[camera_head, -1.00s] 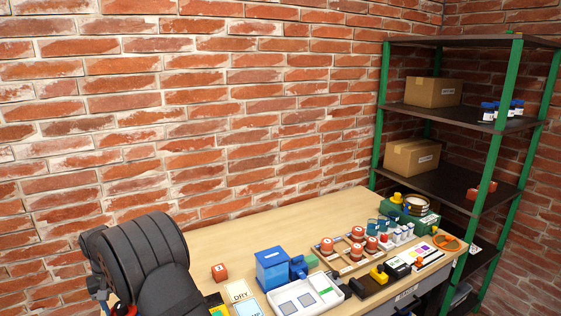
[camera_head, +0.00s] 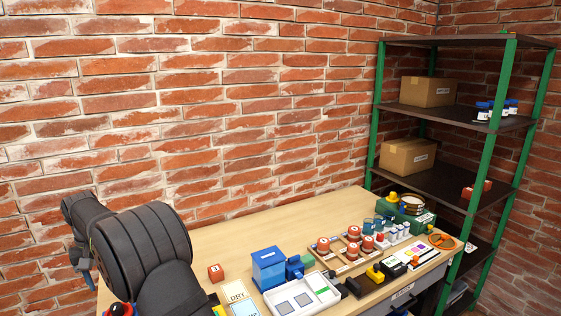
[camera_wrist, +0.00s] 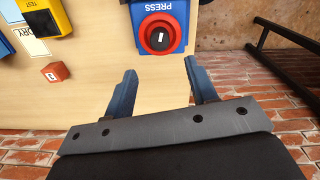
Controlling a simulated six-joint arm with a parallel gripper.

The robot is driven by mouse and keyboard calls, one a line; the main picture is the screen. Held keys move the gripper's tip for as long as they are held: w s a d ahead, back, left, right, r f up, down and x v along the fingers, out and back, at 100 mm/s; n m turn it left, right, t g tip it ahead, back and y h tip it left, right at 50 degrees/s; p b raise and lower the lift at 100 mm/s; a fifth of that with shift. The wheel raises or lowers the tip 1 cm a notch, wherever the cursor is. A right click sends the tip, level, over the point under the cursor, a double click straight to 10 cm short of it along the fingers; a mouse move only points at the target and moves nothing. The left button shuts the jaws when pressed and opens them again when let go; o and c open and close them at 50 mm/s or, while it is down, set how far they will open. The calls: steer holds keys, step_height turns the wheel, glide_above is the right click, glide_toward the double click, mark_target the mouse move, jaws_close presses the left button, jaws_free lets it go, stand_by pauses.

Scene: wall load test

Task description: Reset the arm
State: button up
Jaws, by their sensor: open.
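My gripper (camera_wrist: 165,95) shows in the wrist view with its two blue fingers apart and nothing between them. It is above the near part of the wooden table (camera_wrist: 110,50). A blue box marked PRESS with a round red and black top (camera_wrist: 160,35) lies just beyond the fingertips, apart from them. In the head view my dark arm fills the lower left, and the gripper itself is hidden there. Part of a red round top (camera_head: 119,309) shows at the bottom beside the arm.
A small red cube (camera_head: 215,273) stands on the table near a DRY card (camera_head: 235,292), a blue box (camera_head: 269,268) and a white tray (camera_head: 325,289). Several red-topped pieces and jars crowd the right end. A green-post shelf (camera_head: 498,130) stands right. The table's back strip is clear.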

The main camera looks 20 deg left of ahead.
glide_toward(115, 305)
step_height(115, 305, down, 9)
steer(key=shift+w+d+f, duration=0.1)
steer(key=shift+d, duration=0.1)
steer(key=n, duration=0.9)
steer(key=shift+n, duration=0.4)
step_height(115, 305, up, 9)
steer(key=shift+r, duration=0.1)
stand_by(0.6)
stand_by(0.7)
